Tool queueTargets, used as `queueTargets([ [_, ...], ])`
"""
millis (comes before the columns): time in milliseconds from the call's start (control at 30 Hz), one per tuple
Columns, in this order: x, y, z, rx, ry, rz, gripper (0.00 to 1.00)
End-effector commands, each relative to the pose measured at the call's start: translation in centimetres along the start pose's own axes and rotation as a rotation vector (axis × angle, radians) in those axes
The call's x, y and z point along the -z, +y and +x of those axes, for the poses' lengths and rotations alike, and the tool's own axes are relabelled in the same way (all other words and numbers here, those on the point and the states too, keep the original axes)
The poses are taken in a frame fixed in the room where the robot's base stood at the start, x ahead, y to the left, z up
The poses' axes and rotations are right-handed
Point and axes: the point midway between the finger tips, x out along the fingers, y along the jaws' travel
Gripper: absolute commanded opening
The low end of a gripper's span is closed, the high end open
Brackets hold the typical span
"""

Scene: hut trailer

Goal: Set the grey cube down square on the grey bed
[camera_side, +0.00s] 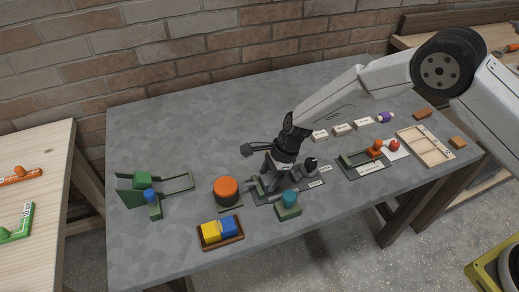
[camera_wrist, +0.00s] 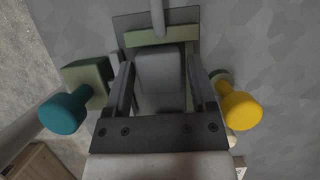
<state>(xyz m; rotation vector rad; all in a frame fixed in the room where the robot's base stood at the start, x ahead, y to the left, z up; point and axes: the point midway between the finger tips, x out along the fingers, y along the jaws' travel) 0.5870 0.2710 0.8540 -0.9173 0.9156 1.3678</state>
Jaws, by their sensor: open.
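The grey cube (camera_wrist: 160,62) shows between my two fingers in the wrist view, over a grey surface that appears to be the grey bed (camera_wrist: 163,101). Narrow gaps show between the cube's sides and the fingers. My gripper (camera_wrist: 162,75) is open around the cube; it also shows in the side view (camera_side: 268,180), pointing down at the fixture. A green bar (camera_wrist: 135,39) lies just beyond the cube. In the side view my fingers and the fixture hide most of the cube, and I cannot tell how fully its underside rests on the bed.
A teal knob (camera_wrist: 64,113) on a green block stands left of my fingers, a yellow knob (camera_wrist: 240,111) to the right. In the side view, an orange-topped drum (camera_side: 226,187), a black knob (camera_side: 310,162) and a tray with yellow and blue cubes (camera_side: 222,243) stand close by. The table's back left is clear.

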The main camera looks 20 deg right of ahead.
Motion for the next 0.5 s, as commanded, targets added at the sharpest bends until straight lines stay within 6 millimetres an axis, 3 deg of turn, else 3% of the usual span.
queueTargets([
  [500,0.0,0.0,-7.0,0.001,-0.001,0.0,0.72],
])
